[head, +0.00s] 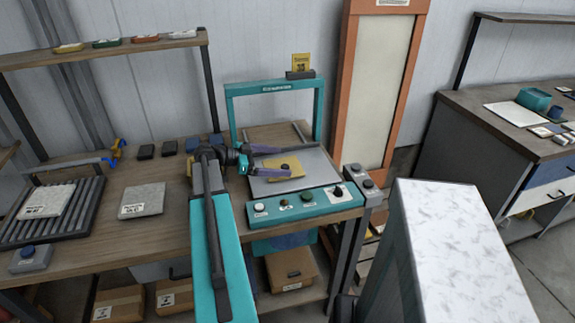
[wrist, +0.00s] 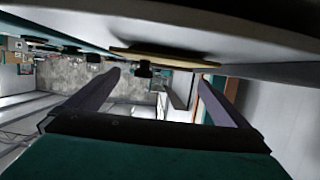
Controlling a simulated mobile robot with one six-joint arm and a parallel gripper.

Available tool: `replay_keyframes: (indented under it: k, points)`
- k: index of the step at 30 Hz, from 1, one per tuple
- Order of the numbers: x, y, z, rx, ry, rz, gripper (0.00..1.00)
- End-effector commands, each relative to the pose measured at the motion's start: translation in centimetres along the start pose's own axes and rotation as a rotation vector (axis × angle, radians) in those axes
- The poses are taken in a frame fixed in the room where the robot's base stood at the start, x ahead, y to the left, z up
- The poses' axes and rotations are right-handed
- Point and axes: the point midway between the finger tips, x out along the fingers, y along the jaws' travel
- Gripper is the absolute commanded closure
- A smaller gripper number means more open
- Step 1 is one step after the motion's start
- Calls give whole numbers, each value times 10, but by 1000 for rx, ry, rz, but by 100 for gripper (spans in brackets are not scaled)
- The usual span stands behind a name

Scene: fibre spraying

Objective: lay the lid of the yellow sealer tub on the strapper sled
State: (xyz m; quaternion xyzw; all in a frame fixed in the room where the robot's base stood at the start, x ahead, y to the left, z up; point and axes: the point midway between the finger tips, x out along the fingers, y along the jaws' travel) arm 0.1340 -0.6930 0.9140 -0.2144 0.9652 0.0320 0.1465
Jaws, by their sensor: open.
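The yellow lid (head: 288,172), a flat square with a dark knob, lies on the grey plate (head: 318,172) of the teal strapper, which I take for the sled. In the wrist view, which is upside down, the lid (wrist: 190,60) lies flat against the pale surface, its knob pointing away from it. My gripper (head: 282,161) is open, with its purple fingers reaching over the plate by the lid. In the wrist view my gripper (wrist: 160,76) has its fingers wide apart, with the knob between them in the picture and touching neither. I cannot make out the yellow tub.
The teal strapper arch (head: 272,86) stands behind the plate, and a control panel (head: 297,204) with several knobs runs along its front. A grey pad (head: 143,200) and a roller rack (head: 50,213) lie to the left on the wooden bench.

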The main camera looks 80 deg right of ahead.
Motion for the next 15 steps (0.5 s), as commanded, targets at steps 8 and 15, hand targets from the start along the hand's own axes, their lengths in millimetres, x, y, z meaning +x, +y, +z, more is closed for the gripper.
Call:
replay_keyframes:
  k: [8, 15]
  points:
    - [-42, 0, 1, 0, 0, -1, 0]
    - [-58, 0, 0, -1, 0, 0, 0]
